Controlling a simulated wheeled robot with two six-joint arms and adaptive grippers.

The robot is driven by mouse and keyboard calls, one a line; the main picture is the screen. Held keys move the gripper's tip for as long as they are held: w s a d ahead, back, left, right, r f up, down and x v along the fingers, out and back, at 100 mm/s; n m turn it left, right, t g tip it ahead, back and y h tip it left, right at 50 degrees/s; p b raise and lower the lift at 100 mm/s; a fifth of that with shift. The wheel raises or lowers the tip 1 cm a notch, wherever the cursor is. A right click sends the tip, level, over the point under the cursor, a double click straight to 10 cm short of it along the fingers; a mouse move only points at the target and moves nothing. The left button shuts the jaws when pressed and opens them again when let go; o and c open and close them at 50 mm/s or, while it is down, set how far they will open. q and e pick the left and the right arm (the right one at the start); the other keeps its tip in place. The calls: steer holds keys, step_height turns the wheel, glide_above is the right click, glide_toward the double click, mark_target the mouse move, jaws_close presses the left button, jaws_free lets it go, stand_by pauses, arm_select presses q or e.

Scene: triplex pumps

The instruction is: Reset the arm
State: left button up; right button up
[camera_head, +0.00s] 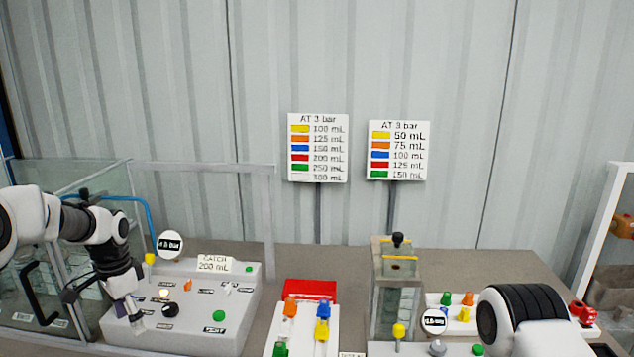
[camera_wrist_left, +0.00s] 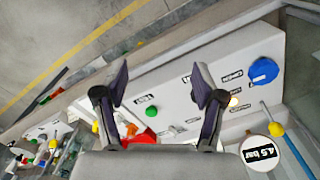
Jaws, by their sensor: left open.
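My left gripper (camera_head: 128,308) hangs over the front left part of the grey control panel (camera_head: 235,325) at the left. Its two fingers (camera_wrist_left: 157,85) are apart and empty in the left wrist view, with the panel behind them. The panel carries a black knob (camera_head: 170,311), a green button (camera_head: 218,316), a lit lamp and small labels. My right arm (camera_head: 525,318) shows at the lower right as a white and black link; its gripper is not in view.
A red-backed tray (camera_head: 309,289) with coloured valves stands in the middle. A glass tank (camera_head: 396,305) is right of it. Two sign boards (camera_head: 317,148) stand at the back before a corrugated wall. A glass enclosure (camera_head: 60,290) borders the left arm.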

arm_select(q)
steer(key=s+d+f+g+b, duration=0.1)
steer(key=s+d+f+g, duration=0.3)
steer(key=s+f, duration=0.75)
steer(key=s+d+f+g+b, duration=0.1)
steer(key=s+d+f, duration=0.55)
steer(key=f, duration=0.75)
steer(key=s+d+f+n+t, duration=0.1)
steer(key=s+f+n, duration=0.1)
steer(key=s, duration=0.6)
steer(key=s+d+f+n+b, duration=0.1)
steer(key=s+d+f, duration=0.1)
steer(key=s, duration=0.5)
steer(key=s+d+f+n+t, duration=0.1)
steer(key=s+f+n, duration=0.15)
steer(key=s, duration=0.55)
steer(key=w+t, duration=0.1)
steer(key=w+n+t, duration=0.1)
steer(key=w, duration=0.1)
steer(key=w+n+t, duration=0.1)
steer(key=shift+w+a+r+n, duration=0.1)
steer(key=shift+w+r+n, duration=0.15)
arm_select(e)
steer(key=f, duration=0.3)
steer(key=shift+w+f, duration=0.1)
steer(key=shift+w, duration=0.25)
arm_select(q)
steer(key=shift+s, duration=0.1)
arm_select(e)
steer(key=shift+s, duration=0.1)
